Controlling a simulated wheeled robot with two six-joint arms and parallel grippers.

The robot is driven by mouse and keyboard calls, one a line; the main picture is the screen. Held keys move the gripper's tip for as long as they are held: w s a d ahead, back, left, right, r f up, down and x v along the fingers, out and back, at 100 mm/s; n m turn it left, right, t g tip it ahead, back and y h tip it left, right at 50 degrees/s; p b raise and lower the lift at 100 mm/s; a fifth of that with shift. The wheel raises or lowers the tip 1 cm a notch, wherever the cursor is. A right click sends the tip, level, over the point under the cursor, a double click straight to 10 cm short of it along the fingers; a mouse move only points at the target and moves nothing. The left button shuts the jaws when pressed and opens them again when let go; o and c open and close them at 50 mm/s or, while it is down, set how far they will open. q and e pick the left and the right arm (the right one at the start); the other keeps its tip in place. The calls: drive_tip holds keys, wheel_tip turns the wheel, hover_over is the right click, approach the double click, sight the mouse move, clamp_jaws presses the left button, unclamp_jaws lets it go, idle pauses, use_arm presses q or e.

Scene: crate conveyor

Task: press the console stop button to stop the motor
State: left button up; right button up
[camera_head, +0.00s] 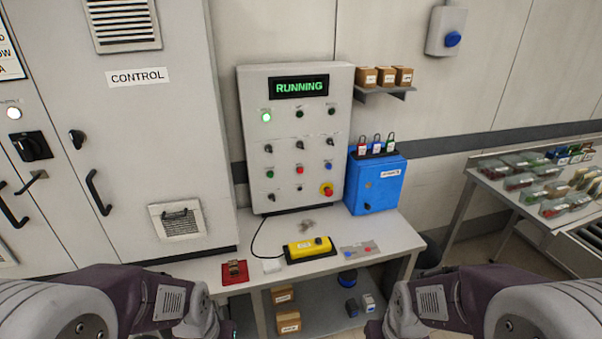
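The grey console (250,130) stands upright at the back of the bench, against the wall. Its display (299,87) reads RUNNING in green, and a green lamp (266,117) at its upper left is lit. A small red button (299,171) sits in the lower middle of the panel. A larger red mushroom button (326,189) on a yellow ring sits at the lower right. The button labels are too small to read. My two arms come in at the bottom left and bottom right, well short of the console. Neither gripper's fingers show. No motor is identifiable.
The bench (399,239) holds a yellow control box (309,249), a red plate (235,272) and a grey plate (360,249). A blue box (375,183) with padlocks stands right of the console. A tall CONTROL cabinet (130,130) stands left. Air before the console is clear.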

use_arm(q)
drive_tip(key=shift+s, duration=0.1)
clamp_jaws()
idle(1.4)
